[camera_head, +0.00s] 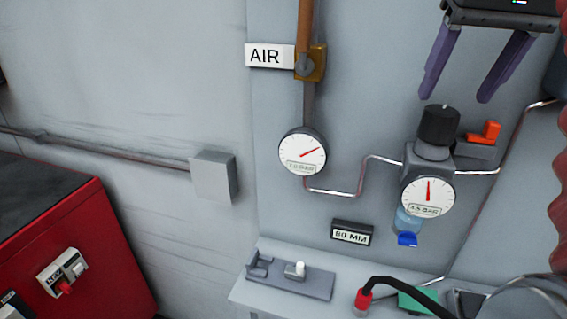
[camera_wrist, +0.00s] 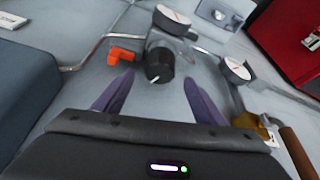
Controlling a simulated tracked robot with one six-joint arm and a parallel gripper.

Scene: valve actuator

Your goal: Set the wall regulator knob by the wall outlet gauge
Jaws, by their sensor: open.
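The black regulator knob (camera_head: 438,125) sits on top of a grey regulator body (camera_head: 428,158) on the wall. In the wrist view the knob (camera_wrist: 160,66) lies between and beyond the fingertips, with a white mark on it. The outlet gauge (camera_head: 427,196) is on the regulator's front, its red needle pointing almost straight up; its label looks like 4.5 BAR. It also shows in the wrist view (camera_wrist: 172,17). My gripper (camera_head: 457,98) has two purple fingers spread open above the knob, apart from it. The gripper (camera_wrist: 160,78) is empty.
An orange lever (camera_head: 486,132) is right of the knob, close by. Another gauge (camera_head: 302,151) hangs left, below an AIR sign (camera_head: 269,56). Thin pipes join them. A ledge (camera_head: 245,293) below holds small fittings and a cable. A red cabinet (camera_head: 95,235) stands left.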

